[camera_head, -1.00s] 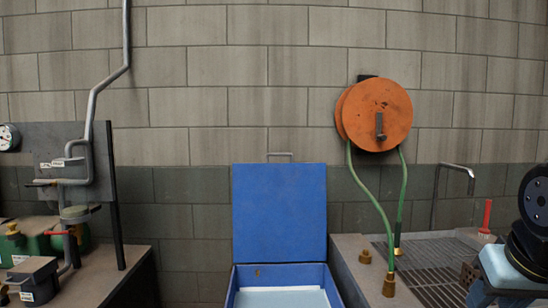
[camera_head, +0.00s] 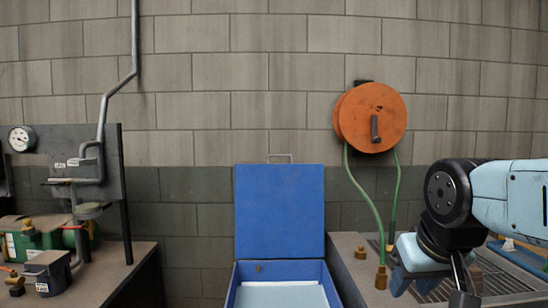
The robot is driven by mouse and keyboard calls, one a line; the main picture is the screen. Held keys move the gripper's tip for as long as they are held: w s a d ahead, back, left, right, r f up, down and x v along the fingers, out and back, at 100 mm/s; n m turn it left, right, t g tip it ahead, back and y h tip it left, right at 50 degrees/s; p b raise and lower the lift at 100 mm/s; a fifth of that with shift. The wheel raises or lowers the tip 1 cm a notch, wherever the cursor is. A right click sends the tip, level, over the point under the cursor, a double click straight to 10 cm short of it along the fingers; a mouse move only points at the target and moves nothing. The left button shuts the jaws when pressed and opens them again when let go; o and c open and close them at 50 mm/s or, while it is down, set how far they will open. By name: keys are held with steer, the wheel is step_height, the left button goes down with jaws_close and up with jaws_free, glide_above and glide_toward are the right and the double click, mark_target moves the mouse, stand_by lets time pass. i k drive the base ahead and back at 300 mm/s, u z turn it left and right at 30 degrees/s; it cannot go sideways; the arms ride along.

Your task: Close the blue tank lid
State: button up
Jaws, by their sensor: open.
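The blue tank (camera_head: 240,284) stands at the bottom centre of the head view, cut off by the lower edge. A pale surface (camera_head: 281,296) shows inside it. Its blue lid (camera_head: 279,212) is open and stands upright at the back of the tank, with a thin metal handle (camera_head: 280,157) on its top edge. My gripper (camera_head: 432,291) hangs low at the right, to the right of the tank and apart from the lid. It is open, and its fingertips are partly cut off by the lower edge.
A grated sink counter (camera_head: 350,247) with brass fittings (camera_head: 381,277) lies right of the tank, below my arm. A green hose (camera_head: 374,208) hangs from an orange reel (camera_head: 370,117). A left bench (camera_head: 133,262) holds pipes and a green machine (camera_head: 40,243).

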mark_target(279, 208)
steer(key=i, duration=1)
